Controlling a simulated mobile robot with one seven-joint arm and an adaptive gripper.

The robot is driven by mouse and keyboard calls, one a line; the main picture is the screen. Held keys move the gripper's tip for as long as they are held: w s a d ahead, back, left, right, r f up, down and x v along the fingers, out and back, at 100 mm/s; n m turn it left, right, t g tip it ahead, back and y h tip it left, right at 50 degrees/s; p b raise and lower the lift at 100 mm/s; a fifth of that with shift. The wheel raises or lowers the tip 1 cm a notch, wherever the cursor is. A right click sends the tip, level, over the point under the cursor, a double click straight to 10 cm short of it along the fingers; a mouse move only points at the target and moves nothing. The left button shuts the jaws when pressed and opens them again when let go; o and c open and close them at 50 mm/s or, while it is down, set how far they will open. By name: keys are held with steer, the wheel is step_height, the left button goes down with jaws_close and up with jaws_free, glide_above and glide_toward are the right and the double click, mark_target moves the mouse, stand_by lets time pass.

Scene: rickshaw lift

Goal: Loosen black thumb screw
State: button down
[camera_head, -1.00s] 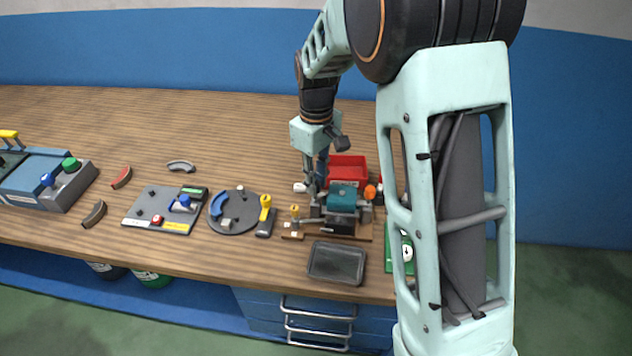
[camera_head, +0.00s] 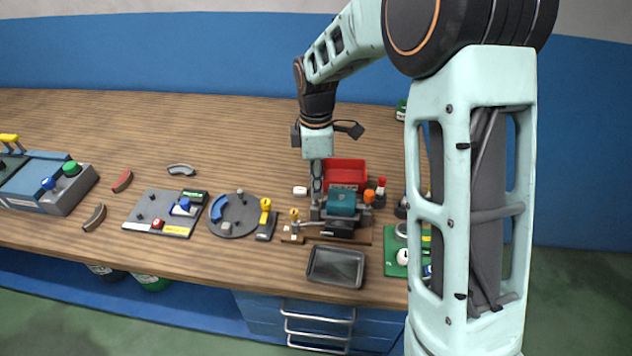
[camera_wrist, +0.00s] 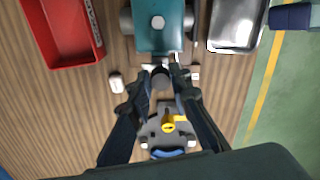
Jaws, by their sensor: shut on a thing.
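A teal block (camera_head: 342,203) sits in a dark clamp fixture on a wooden board at the front of the bench; it also shows at the top of the wrist view (camera_wrist: 158,35). My gripper (camera_head: 317,198) points down at the left side of this fixture. In the wrist view my gripper (camera_wrist: 162,76) has its two fingertips on either side of the round black thumb screw (camera_wrist: 160,80), just beside the teal block. It is shut on the screw. The screw is hidden by the fingers in the head view.
A red bin (camera_head: 346,172) stands behind the fixture and a black tray (camera_head: 336,265) in front. A yellow-knobbed piece (camera_head: 265,218) and a round grey plate (camera_head: 234,216) lie to the left. A small white piece (camera_head: 300,190) lies close by. Bare wood is behind.

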steer(key=shift+n, duration=0.3)
steer(key=c, duration=1.8)
jaws_free()
steer(key=shift+o, duration=0.2)
step_height(320, 180, up, 12)
